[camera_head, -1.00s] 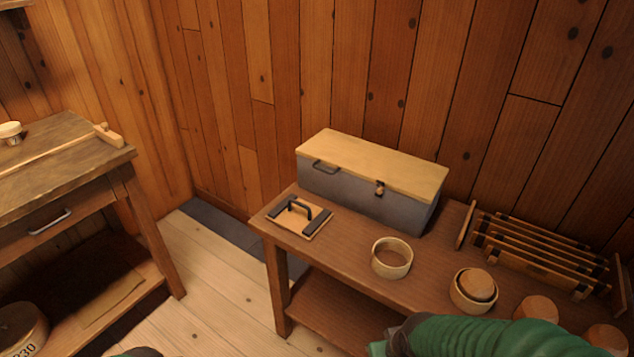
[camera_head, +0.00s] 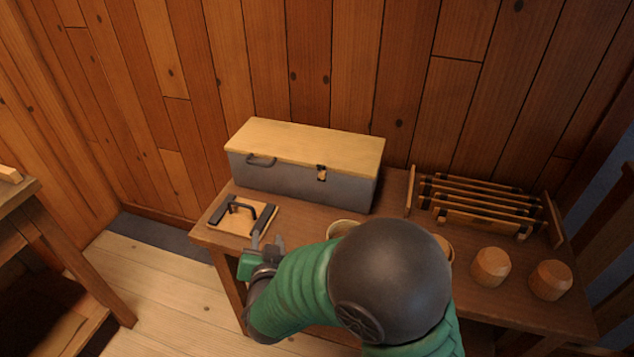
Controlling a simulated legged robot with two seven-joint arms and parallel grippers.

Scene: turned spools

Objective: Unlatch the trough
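The trough (camera_head: 300,184) is a grey box with a pale wooden lid (camera_head: 306,143), standing on the workbench against the plank wall. The lid is down. A small dark and brown latch (camera_head: 322,173) sits on its front, right of the middle, and appears fastened. A dark handle (camera_head: 261,161) is on the front at the left. My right gripper (camera_head: 267,241) is in front of the bench's left part, close to the handled board, apart from the latch. Its fingers appear spread, with nothing visible between them. My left gripper is out of view.
A board with a dark handle (camera_head: 242,217) lies left on the bench. A slatted rack (camera_head: 480,205) and two wooden blocks (camera_head: 491,267) (camera_head: 550,280) are at right. My arm partly hides a ring (camera_head: 343,228) and a cup. Another table (camera_head: 22,210) stands at left.

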